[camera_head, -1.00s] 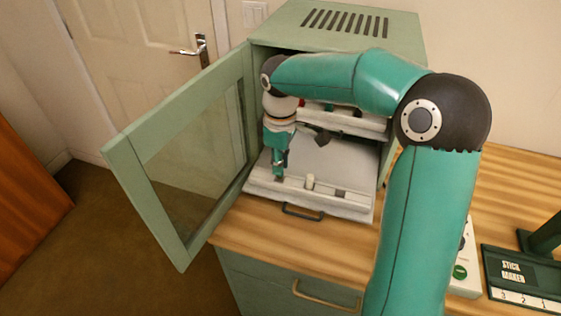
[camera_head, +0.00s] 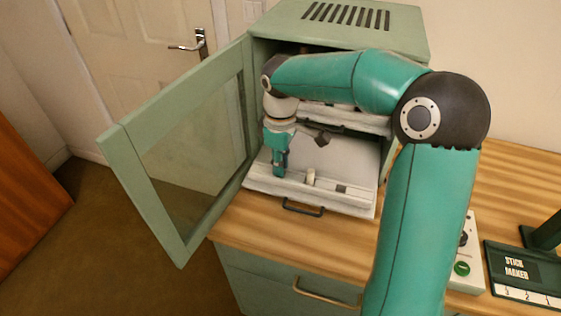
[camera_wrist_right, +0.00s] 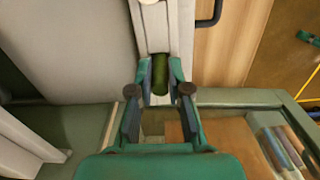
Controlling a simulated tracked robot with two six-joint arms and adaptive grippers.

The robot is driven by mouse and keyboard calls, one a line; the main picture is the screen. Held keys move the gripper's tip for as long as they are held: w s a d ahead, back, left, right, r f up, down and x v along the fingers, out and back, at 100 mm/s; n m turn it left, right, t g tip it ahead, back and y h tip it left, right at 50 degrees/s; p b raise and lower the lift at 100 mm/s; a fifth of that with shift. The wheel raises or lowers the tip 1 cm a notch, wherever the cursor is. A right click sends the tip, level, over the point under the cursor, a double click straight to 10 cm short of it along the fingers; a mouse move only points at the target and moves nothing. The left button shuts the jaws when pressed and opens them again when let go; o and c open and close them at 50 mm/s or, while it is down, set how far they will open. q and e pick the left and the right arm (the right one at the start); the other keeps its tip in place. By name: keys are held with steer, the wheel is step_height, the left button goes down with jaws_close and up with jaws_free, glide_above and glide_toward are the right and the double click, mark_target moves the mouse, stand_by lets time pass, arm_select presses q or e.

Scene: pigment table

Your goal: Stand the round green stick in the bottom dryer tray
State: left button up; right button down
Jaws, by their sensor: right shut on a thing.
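The round green stick (camera_wrist_right: 160,75) shows between the fingertips of my right gripper (camera_wrist_right: 159,90) in the right wrist view. The gripper is shut on it. In the head view my right gripper (camera_head: 279,168) points down over the front left part of the bottom dryer tray (camera_head: 258,184), which is pulled out. The tray's pale front strip also shows in the right wrist view (camera_wrist_right: 152,22), beneath the stick. The stick's lower end is hidden, so I cannot tell whether it is in a hole. My left gripper is not in view.
A cream stick (camera_head: 310,177) stands in the tray's front strip, right of my gripper, with a dark square (camera_head: 341,188) further right. Another tray (camera_head: 360,122) sits above. The open glass door (camera_head: 185,160) is at the left. The stick maker (camera_head: 520,268) is at the right.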

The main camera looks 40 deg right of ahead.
steer(key=shift+f, duration=0.2)
stand_by(0.5)
steer(key=c, duration=1)
jaws_free()
steer(key=shift+c, duration=0.2)
steer(key=shift+r+p, duration=3.45)
steer(key=shift+r, duration=0.6)
